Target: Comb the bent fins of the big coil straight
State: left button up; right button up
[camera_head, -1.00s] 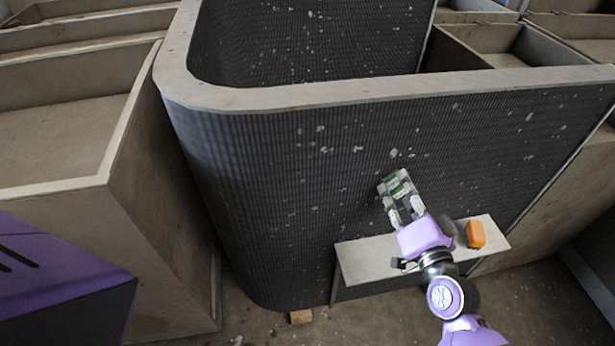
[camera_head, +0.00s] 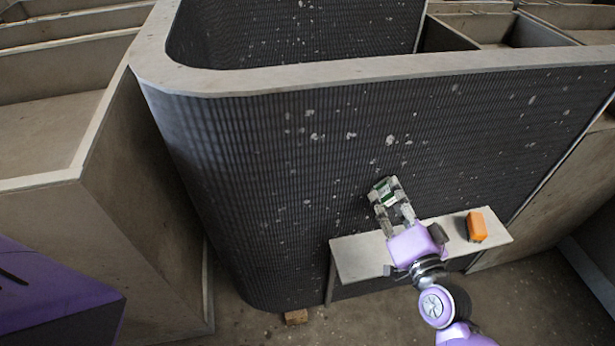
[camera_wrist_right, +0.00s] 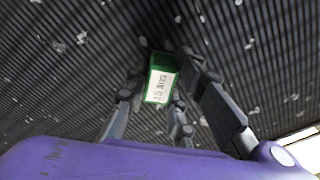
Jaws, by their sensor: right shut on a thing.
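The big coil (camera_head: 270,160) is a tall dark finned wall with a rounded left corner and a pale top rim. Pale flecks, perhaps bent or damaged fins, dot its front face. My right gripper (camera_head: 385,194) is in front of the lower middle of that face. It is shut on a green comb with a white label (camera_wrist_right: 160,85), held between the fingers close to the fins. I cannot tell whether the comb touches the fins. The comb's working edge is hidden. My left gripper is not in view.
A narrow pale bench (camera_head: 357,259) stands before the coil, below my right gripper. An orange block (camera_head: 476,226) sits on its right part. A small wooden block (camera_head: 296,316) lies at the coil's foot. Large tan bins (camera_head: 60,235) stand close on the left.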

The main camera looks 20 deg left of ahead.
jog(key=shift+r, duration=0.1)
jog(key=v, duration=0.3)
jog(key=shift+s+d, duration=0.1)
jog(key=shift+v, duration=1.35)
jog(key=v, duration=0.3)
jog(key=shift+p, duration=0.3)
